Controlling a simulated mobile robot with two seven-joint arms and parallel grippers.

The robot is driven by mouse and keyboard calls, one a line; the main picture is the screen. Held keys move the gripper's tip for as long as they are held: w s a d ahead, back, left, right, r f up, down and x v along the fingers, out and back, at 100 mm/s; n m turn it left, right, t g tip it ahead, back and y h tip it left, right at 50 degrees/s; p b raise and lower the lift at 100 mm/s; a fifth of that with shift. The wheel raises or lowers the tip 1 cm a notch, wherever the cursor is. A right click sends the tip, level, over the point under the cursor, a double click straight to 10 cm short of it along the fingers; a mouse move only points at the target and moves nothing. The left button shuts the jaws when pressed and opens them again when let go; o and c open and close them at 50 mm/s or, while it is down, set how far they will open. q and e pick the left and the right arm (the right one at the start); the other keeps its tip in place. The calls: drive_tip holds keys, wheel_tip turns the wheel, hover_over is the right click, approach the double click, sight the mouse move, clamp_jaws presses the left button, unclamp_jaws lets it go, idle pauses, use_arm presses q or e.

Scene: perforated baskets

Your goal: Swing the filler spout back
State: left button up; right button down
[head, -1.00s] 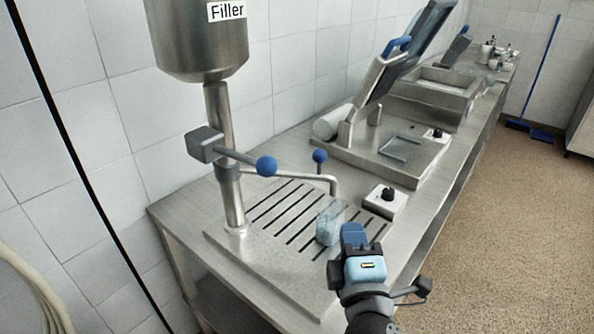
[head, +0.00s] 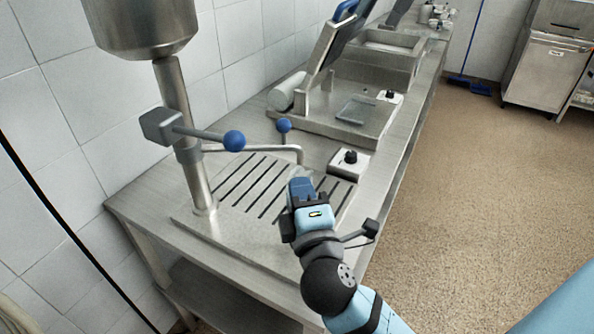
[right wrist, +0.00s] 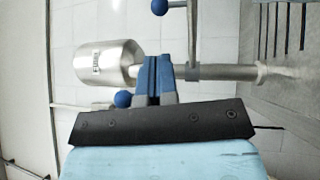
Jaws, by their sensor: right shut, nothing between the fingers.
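The filler has a steel hopper (head: 140,25) on a post (head: 174,90). A grey lever with a blue ball (head: 234,140) sticks out from its block. Below it, the thin filler spout (head: 255,148) reaches right over the slotted drain plate (head: 245,190) and bends down at its end. A blue knob (head: 283,125) stands on the spout. My right gripper (head: 301,188) is shut and empty, just in front of the spout's end. In the right wrist view, sideways, its fingers (right wrist: 156,75) show before the hopper and post, with the spout knob (right wrist: 160,7) above. My left gripper is out of view.
A small box with a black knob (head: 350,158) sits right of the plate. A sealing machine stands farther back. The floor at right is open.

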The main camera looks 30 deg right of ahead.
drive_tip(key=p, duration=0.2)
approach(289, 123)
drive_tip(key=w, duration=0.5)
drive_tip(key=shift+w+d, duration=0.3)
drive_tip(key=shift+w, duration=0.05)
drive_tip(key=shift+w+d, duration=0.15)
drive_tip(key=shift+w, duration=0.35)
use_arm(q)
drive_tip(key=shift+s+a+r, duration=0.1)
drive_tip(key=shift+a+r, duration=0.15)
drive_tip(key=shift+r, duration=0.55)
